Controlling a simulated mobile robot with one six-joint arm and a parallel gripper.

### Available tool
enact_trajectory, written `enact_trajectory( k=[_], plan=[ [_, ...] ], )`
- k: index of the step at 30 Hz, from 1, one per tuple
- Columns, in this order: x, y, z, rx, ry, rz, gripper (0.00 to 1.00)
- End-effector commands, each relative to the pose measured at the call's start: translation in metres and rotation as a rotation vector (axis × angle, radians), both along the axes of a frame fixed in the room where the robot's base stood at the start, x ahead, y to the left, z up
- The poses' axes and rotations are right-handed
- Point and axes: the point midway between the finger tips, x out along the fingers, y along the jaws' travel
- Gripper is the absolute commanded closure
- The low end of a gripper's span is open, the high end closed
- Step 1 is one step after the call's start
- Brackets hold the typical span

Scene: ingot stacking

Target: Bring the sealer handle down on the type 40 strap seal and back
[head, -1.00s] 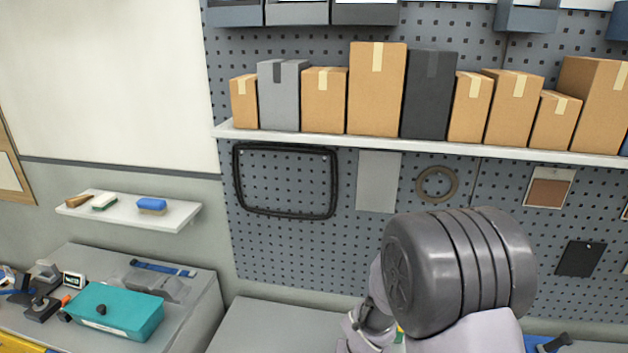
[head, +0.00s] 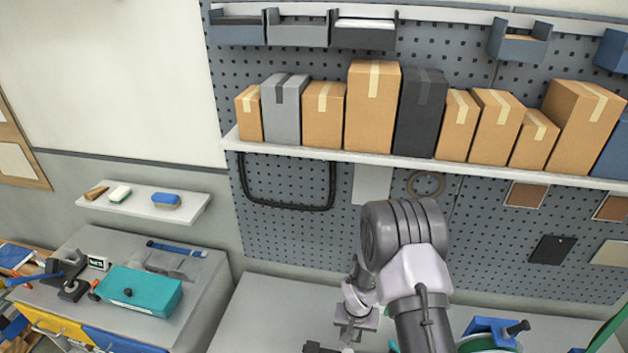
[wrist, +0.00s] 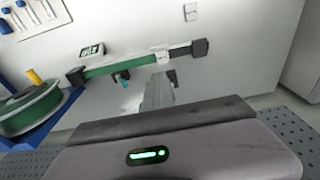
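My gripper (head: 330,346) is only partly visible at the bottom edge of the head view, below my folded arm. Its fingers are cut off there. In the wrist view its housing, with a green light, fills the bottom, and I cannot make out two fingertips. Ahead of it in the wrist view is a long green bar (wrist: 115,67) with dark end blocks, a pale middle part and a small display (wrist: 92,50) behind its left end. I cannot tell whether this is the sealer or its handle. No type 40 label or strap seal is readable. No contact is visible.
A green reel (wrist: 30,112) on a blue stand is left in the wrist view. In the head view, a teal box (head: 140,291) and tools sit on the left bench. A shelf (head: 320,154) of cartons spans the pegboard. Grey worktop (head: 265,310) left of my arm is clear.

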Motion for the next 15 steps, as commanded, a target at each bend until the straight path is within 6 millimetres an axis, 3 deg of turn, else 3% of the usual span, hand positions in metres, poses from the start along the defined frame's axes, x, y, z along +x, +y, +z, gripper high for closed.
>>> enact_trajectory(
  k=[2, 15],
  plan=[
    [0.0009, -0.0005, 0.0088, 0.003, 0.011, -0.001, 1.0],
    [0.0042, -0.0015, 0.0034, 0.006, 0.026, -0.002, 1.0]
  ],
)
